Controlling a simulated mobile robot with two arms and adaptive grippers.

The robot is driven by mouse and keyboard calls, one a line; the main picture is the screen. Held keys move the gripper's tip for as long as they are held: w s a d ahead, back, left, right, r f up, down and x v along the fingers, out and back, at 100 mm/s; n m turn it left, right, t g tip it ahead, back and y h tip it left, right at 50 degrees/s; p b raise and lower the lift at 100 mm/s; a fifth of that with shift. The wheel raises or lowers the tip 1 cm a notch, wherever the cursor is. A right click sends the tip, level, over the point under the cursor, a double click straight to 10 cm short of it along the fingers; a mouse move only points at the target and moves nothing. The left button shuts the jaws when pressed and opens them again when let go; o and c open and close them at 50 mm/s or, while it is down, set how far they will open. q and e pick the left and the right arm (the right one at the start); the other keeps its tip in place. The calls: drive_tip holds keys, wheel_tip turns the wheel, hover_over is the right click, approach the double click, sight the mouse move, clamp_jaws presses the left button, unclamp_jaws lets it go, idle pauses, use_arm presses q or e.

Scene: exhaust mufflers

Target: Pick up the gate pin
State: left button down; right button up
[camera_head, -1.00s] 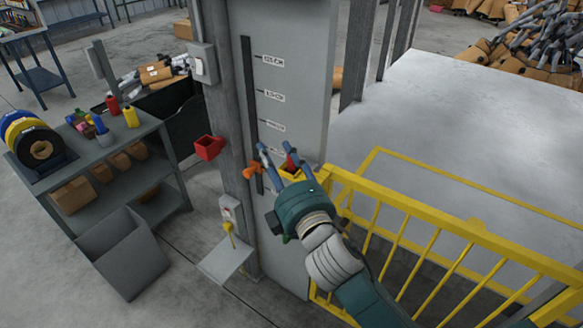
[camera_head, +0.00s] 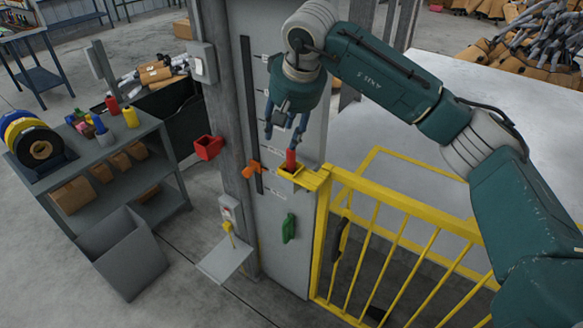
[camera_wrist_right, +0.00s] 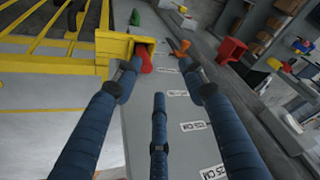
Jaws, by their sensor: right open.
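The gate pin looks to be the red upright piece (camera_head: 291,158) standing in a yellow bracket (camera_head: 292,173) at the top corner of the yellow gate (camera_head: 410,217). In the right wrist view the red pin (camera_wrist_right: 145,57) sits in the yellow bracket (camera_wrist_right: 115,47), partly hidden by the bracket and a finger. My right gripper (camera_head: 282,134) is open and empty, pointing down just above the pin. In its wrist view the blue fingers (camera_wrist_right: 160,68) are spread, with the pin beyond the left fingertip. My left gripper is not in view.
An orange handle (camera_head: 251,168) and a red holder (camera_head: 209,147) are left of the bracket. A green handle (camera_head: 289,228) is on the grey panel below. A grey fold-out shelf (camera_head: 226,259) is lower left. A cluttered workbench (camera_head: 112,153) stands at the far left.

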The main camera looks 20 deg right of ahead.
drive_tip(key=d+r+h, duration=0.1)
drive_tip(key=d, duration=0.2)
drive_tip(key=p, duration=0.5)
hover_over(291, 168)
wheel_tip(291, 168, down, 9)
drive_tip(key=shift+w+d+r, duration=0.1)
drive_tip(key=shift+w, duration=0.05)
drive_tip(key=shift+w+d+f, duration=0.1)
drive_tip(key=shift+w+f, duration=0.1)
drive_tip(key=shift+f, duration=0.3)
drive_tip(key=shift+c, duration=0.5)
clamp_jaws()
